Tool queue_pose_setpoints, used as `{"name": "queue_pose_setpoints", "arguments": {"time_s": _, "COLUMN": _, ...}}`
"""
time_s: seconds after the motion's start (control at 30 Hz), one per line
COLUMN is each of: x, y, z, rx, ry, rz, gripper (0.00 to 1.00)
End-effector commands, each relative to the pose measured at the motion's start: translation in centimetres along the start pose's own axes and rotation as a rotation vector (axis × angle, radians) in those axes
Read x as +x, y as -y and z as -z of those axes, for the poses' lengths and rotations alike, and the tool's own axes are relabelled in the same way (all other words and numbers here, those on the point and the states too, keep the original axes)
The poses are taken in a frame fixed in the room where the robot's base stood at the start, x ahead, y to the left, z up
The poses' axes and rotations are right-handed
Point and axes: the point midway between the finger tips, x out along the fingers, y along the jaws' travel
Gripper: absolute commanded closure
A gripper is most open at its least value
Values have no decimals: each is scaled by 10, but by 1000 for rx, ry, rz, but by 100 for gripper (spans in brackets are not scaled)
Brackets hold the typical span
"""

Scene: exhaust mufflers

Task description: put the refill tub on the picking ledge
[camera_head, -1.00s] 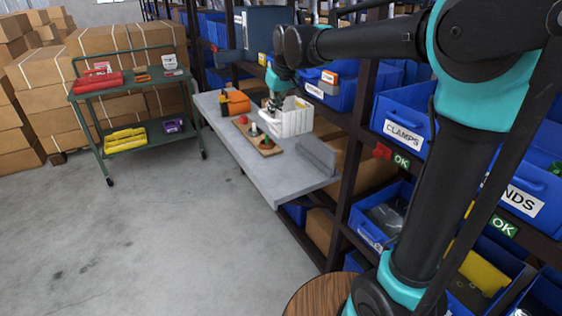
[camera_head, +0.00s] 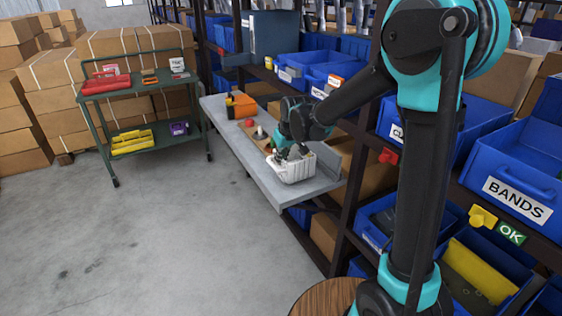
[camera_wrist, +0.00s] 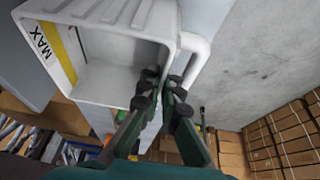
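The refill tub (camera_head: 292,169) is a white, ribbed, open-topped container over the near end of the grey picking ledge (camera_head: 310,190). In the wrist view the tub (camera_wrist: 105,85) looks empty inside and shows a yellow strip with "MAX". My gripper (camera_head: 291,151) is at its rim. In the wrist view the fingers (camera_wrist: 160,84) are closed on one side wall, one inside and one outside. The tub looks about level in the head view. I cannot tell whether its base touches the ledge.
Farther along the ledge are an orange and black item (camera_head: 241,105), a red ball-like item (camera_head: 249,123) and a wooden board, partly hidden by my arm. A raised grey plate (camera_head: 327,163) stands behind the tub. Blue bins (camera_head: 511,187) fill the rack at right. A green cart (camera_head: 146,112) stands left.

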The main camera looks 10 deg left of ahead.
Motion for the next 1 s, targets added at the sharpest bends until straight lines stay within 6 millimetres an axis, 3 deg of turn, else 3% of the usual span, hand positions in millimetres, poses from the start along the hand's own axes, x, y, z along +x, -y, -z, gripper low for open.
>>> {"name": "queue_pose_setpoints", "arguments": {"time_s": 0.47, "x": 11, "y": 0, "z": -5, "rx": 0, "ry": 0, "rz": 0, "gripper": 100}}
{"name": "queue_pose_setpoints", "arguments": {"time_s": 0.67, "x": 11, "y": 0, "z": -5, "rx": 0, "ry": 0, "rz": 0, "gripper": 74}}
{"name": "queue_pose_setpoints", "arguments": {"time_s": 1.0, "x": 9, "y": 0, "z": -4, "rx": 0, "ry": 0, "rz": 0, "gripper": 74}}
